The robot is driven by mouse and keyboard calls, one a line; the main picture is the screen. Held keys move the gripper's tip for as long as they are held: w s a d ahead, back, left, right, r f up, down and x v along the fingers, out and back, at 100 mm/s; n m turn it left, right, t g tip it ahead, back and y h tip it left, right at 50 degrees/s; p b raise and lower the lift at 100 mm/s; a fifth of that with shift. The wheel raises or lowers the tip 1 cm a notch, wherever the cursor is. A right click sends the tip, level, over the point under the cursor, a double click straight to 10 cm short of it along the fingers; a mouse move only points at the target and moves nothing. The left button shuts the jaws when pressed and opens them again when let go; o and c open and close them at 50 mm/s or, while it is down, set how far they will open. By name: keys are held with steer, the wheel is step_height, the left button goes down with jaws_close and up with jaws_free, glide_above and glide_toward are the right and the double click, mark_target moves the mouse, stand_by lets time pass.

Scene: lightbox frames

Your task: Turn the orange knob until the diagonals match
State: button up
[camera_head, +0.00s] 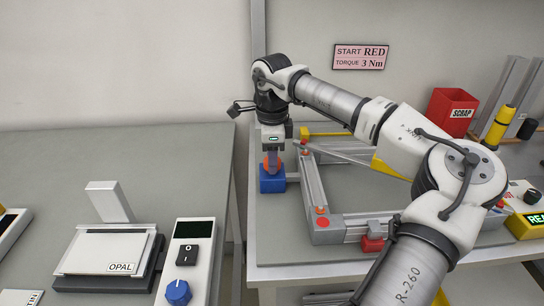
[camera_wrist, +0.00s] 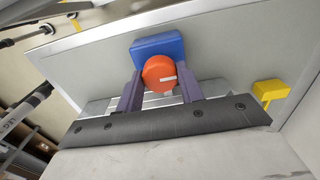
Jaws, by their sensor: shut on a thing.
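The orange knob (camera_wrist: 159,73) sits on a blue block (camera_wrist: 157,45) and carries a pale pointer mark. My gripper (camera_wrist: 160,90) has its two purple fingers on either side of the knob, shut on it. In the head view, the gripper (camera_head: 273,160) points down at the blue block (camera_head: 272,182) at the left corner of a grey aluminium frame (camera_head: 313,190), and only a little of the knob shows between the fingers. The diagonals are not readable in either view.
A red SCRAP bin (camera_head: 452,112) and a yellow and black tool (camera_head: 498,127) stand at the back right. A red clamp block (camera_head: 373,238) is at the frame's front. A scale marked OPAL (camera_head: 105,252) stands on the left bench, across a gap.

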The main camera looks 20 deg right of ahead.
steer(key=o, duration=1)
steer(key=shift+r, duration=0.15)
step_height(320, 180, up, 14)
steer(key=shift+b, duration=0.45)
steer(key=shift+f, duration=0.2)
